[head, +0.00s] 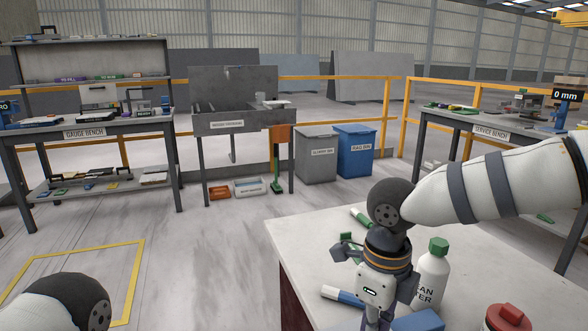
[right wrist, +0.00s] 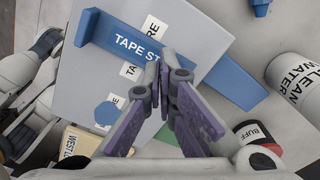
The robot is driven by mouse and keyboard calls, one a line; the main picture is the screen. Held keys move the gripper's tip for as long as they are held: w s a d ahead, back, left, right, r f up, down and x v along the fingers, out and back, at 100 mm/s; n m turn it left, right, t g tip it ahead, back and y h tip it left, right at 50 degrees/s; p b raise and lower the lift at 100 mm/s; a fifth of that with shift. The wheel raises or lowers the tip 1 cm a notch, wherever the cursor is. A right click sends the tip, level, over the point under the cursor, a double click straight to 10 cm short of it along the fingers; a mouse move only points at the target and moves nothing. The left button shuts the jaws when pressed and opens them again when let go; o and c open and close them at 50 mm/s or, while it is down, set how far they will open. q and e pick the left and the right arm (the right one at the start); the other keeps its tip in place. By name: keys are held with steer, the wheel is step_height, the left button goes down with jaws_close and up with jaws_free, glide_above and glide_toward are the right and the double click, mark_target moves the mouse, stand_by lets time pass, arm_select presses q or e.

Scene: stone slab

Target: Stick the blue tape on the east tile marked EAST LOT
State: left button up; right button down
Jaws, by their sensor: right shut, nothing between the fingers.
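My right gripper (right wrist: 163,72) is shut and empty in the right wrist view, its purple-padded fingers above a grey panel (right wrist: 82,85). On the panel a blue bar (right wrist: 108,36) reads "TAPE ST", the rest hidden behind the fingers. A small blue disc (right wrist: 107,113) lies on the panel left of the fingers, beside a partly hidden label; I cannot tell whether it is the blue tape. A tile marked "WEST L" (right wrist: 80,141) lies at lower left. No EAST LOT tile is readable. The right gripper (head: 378,322) also shows at the bottom of the head view.
A white clean-water bottle (head: 432,278) with a green cap stands close right of my right gripper. A blue-and-white marker (head: 345,297) and a red-capped container (head: 508,318) are on the pale tabletop (head: 310,245). A "BUFF" container (right wrist: 258,137) stands right of the fingers.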

arm_select(q)
steer(key=shift+s+f, duration=0.1)
arm_select(e)
steer(key=shift+f, duration=1.05)
steer(key=shift+f, duration=0.1)
stand_by(0.5)
steer(key=shift+s+f, duration=0.1)
steer(key=shift+f, duration=0.05)
stand_by(0.6)
